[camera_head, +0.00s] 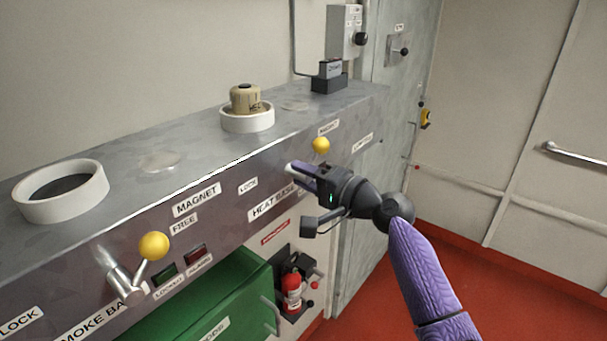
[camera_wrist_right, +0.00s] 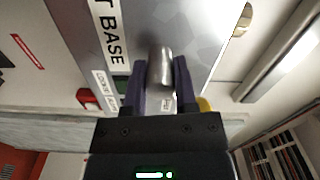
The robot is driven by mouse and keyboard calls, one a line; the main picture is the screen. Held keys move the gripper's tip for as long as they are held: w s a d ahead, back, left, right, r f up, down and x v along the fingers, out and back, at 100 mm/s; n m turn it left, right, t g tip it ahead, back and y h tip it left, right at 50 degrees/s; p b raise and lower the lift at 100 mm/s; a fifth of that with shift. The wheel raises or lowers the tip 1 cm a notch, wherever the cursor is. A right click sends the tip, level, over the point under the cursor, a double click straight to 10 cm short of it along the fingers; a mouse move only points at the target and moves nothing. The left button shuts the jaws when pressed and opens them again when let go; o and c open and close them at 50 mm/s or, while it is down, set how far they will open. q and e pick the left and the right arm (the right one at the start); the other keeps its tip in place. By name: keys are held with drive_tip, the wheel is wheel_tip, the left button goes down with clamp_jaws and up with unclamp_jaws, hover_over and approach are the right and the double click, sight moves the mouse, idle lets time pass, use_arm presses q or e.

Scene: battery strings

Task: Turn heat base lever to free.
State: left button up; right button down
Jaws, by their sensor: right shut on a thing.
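The heat base lever shows its yellow ball knob (camera_head: 321,145) just behind my right gripper (camera_head: 303,178) in the head view. The HEAT BASE label (camera_head: 270,207) is on the panel front, with a LOCK label (camera_head: 248,186) to its upper left. In the right wrist view, the right gripper (camera_wrist_right: 160,90) is shut on a silver metal part of the lever (camera_wrist_right: 160,66), between its two dark fingers. The yellow knob (camera_wrist_right: 204,104) shows partly behind the right finger. Most of the lever is hidden in the head view. My left gripper is out of view.
A second lever with a yellow knob (camera_head: 154,245) is on the panel at left, near a FREE label. White rings (camera_head: 62,192) and a tan roll (camera_head: 245,98) sit on the metal ledge. A green drawer (camera_head: 210,300) and fire extinguisher (camera_head: 291,290) are below. Floor at right is clear.

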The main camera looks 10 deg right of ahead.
drive_tip(key=shift+c, duration=2)
unclamp_jaws()
drive_tip(key=shift+d, duration=0.1)
drive_tip(key=b+v, duration=0.2)
drive_tip(key=v, duration=0.7)
drive_tip(key=shift+s+d+b, duration=0.25)
drive_tip(key=shift+s+b, duration=0.1)
drive_tip(key=shift+b, duration=0.05)
